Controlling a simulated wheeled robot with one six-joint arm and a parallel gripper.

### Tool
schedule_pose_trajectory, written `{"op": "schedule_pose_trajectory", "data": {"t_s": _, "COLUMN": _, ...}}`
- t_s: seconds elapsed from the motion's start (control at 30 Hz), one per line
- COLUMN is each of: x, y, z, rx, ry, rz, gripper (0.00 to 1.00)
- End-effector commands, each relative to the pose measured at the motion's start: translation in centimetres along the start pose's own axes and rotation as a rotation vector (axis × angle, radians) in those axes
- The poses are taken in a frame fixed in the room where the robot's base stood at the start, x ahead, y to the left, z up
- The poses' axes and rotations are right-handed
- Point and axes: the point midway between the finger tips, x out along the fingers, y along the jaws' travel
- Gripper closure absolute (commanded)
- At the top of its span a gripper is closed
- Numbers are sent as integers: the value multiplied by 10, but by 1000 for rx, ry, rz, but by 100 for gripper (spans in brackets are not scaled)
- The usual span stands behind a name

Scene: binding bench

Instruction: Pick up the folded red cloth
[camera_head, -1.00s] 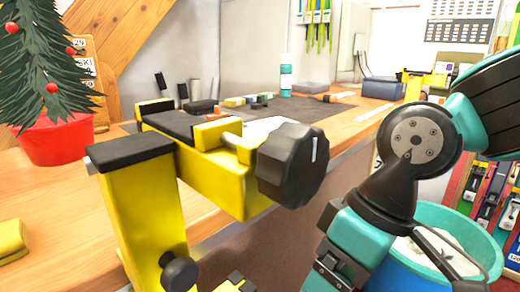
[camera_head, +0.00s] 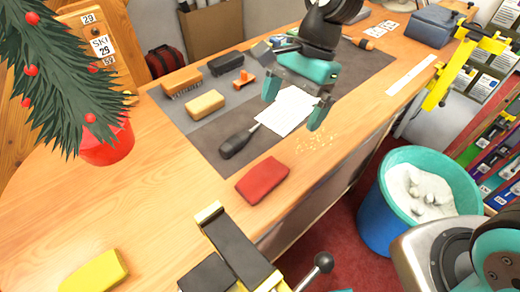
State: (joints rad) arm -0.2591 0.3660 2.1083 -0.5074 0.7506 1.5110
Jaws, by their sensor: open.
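The folded red cloth (camera_head: 262,180) lies flat on the wooden bench near its front edge, just below the dark mat. My gripper (camera_head: 294,108) is open and points down above the mat and the white paper, up and to the right of the cloth. Nothing shows between its teal fingers except the paper below. The gripper is apart from the cloth, and the cloth is in full view.
A dark-handled tool (camera_head: 236,143) lies between cloth and paper. A yellow clamp (camera_head: 238,250) stands at the front edge below the cloth. A folded yellow cloth (camera_head: 95,270), brushes (camera_head: 183,80) and a red-potted tree (camera_head: 108,145) are left. A blue bin (camera_head: 385,215) stands right.

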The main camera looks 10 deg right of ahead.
Motion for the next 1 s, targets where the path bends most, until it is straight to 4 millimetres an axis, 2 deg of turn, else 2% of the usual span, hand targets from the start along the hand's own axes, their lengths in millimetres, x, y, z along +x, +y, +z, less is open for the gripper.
{"op": "schedule_pose_trajectory", "data": {"t_s": 0.17, "x": 25, "y": 1, "z": -1, "rx": 20, "ry": -3, "rz": 9, "gripper": 0}}
{"op": "schedule_pose_trajectory", "data": {"t_s": 0.5, "x": 99, "y": 2, "z": 0, "rx": 17, "ry": -2, "rz": 8, "gripper": 0}}
{"op": "schedule_pose_trajectory", "data": {"t_s": 0.6, "x": 112, "y": 1, "z": 0, "rx": 16, "ry": -2, "rz": 6, "gripper": 0}}
{"op": "schedule_pose_trajectory", "data": {"t_s": 0.87, "x": 131, "y": -1, "z": 2, "rx": 13, "ry": -2, "rz": 7, "gripper": 0}}
{"op": "schedule_pose_trajectory", "data": {"t_s": 1.0, "x": 150, "y": -2, "z": 5, "rx": 14, "ry": -1, "rz": 8, "gripper": 0}}
